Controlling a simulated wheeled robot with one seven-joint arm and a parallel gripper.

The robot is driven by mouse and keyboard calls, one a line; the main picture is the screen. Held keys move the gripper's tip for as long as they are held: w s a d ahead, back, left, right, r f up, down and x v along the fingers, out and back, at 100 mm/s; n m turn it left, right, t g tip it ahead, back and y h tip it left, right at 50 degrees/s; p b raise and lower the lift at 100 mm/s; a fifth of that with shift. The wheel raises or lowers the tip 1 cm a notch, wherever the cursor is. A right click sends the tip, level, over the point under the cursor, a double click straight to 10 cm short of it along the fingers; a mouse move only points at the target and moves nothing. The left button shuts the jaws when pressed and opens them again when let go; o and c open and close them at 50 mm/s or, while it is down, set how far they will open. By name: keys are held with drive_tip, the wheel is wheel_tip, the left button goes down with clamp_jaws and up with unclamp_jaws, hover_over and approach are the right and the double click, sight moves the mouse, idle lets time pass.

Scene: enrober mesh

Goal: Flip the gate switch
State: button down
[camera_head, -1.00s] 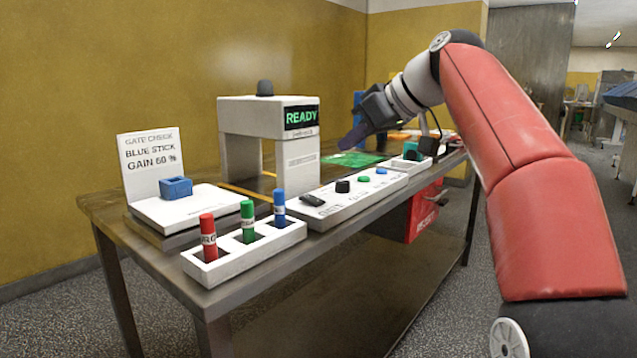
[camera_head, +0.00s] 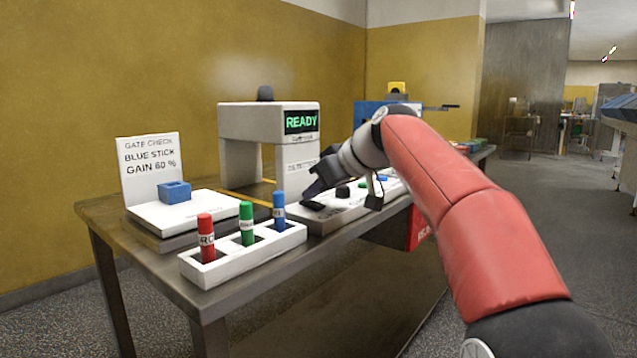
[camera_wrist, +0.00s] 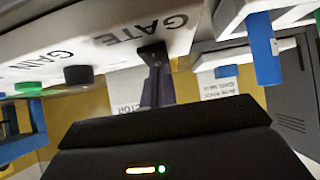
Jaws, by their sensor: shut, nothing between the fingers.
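The gate switch (camera_head: 313,206) is a black rocker at the left end of the white control panel (camera_head: 335,216) on the bench. It also shows in the wrist view (camera_wrist: 151,50), beside the printed word GATE. My gripper (camera_head: 308,191) points down and left, just above the switch. In the wrist view its dark fingers (camera_wrist: 157,76) are together, with nothing between them, and their tips meet the switch in the picture. I cannot tell whether they touch it. The scanner gate (camera_head: 268,122) behind reads READY in green.
A black knob (camera_head: 343,192) and a green button (camera_head: 363,188) sit right of the switch. A white rack (camera_head: 200,272) with red, green and blue sticks stands in front left. A white platform (camera_head: 190,210) holds a blue block (camera_head: 175,192) before a sign (camera_head: 150,160).

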drive_tip(key=shift+f, duration=0.1)
drive_tip(key=shift+w+a+f, duration=0.1)
drive_tip(key=shift+f, duration=0.2)
drive_tip(key=shift+r, duration=0.1)
drive_tip(key=shift+a, duration=0.1)
drive_tip(key=shift+w+a+r+p, duration=0.1)
drive_tip(key=shift+r+p, duration=0.05)
drive_tip(key=shift+p, duration=0.15)
drive_tip(key=shift+w+a+p, duration=0.35)
drive_tip(key=shift+a+p, duration=0.05)
drive_tip(key=shift+a, duration=0.05)
drive_tip(key=shift+r, duration=0.15)
